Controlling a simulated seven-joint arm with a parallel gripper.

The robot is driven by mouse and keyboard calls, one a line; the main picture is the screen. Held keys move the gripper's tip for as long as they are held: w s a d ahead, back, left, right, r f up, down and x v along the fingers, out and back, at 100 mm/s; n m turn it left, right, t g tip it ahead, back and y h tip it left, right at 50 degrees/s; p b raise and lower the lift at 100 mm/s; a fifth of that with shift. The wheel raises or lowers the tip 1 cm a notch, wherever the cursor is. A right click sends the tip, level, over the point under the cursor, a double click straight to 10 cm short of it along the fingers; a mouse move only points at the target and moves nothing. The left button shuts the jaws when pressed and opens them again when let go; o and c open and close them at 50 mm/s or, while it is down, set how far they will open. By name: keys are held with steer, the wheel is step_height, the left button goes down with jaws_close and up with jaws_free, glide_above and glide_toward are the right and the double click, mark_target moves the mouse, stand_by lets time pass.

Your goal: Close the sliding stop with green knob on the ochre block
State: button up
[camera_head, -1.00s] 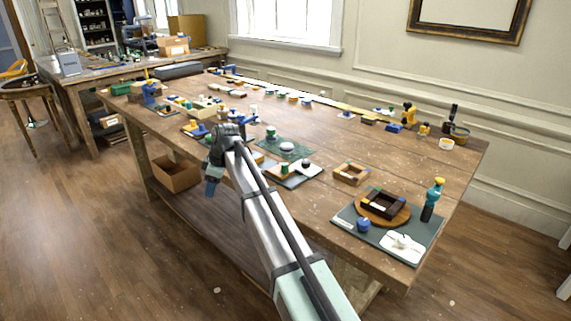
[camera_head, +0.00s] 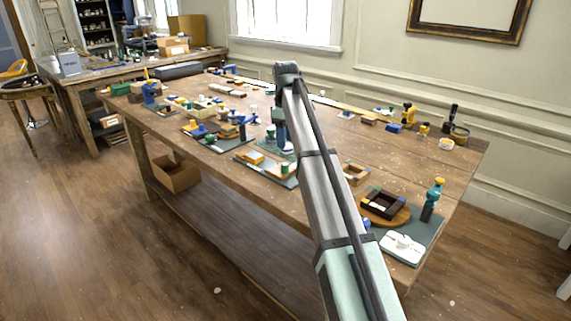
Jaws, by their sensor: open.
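A low ochre block (camera_head: 254,157) lies on a pale, dark-edged board (camera_head: 244,161) near the front edge of the table. A green knob (camera_head: 284,168) stands at the right end of this board; the stop under it is too small to make out. My gripper (camera_head: 286,151) hangs down from the wrist above the table, just behind and above the green knob in the picture. It looks apart from the block. Its jaws are open, with nothing visible between them. My forearm hides the area to the right of the knob.
A wooden frame (camera_head: 355,173) and a dark square frame on a round board (camera_head: 384,204) stand to the right. A teal bottle (camera_head: 430,203) is near the right end. Several small fixtures crowd the table's left and back. The middle back (camera_head: 345,135) has free room.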

mark_target(285, 164)
step_height(285, 164, down, 10)
steer(key=shift+f, duration=0.1)
stand_by(0.4)
steer(key=shift+c, duration=0.2)
jaws_close()
steer(key=shift+a, duration=0.1)
stand_by(0.3)
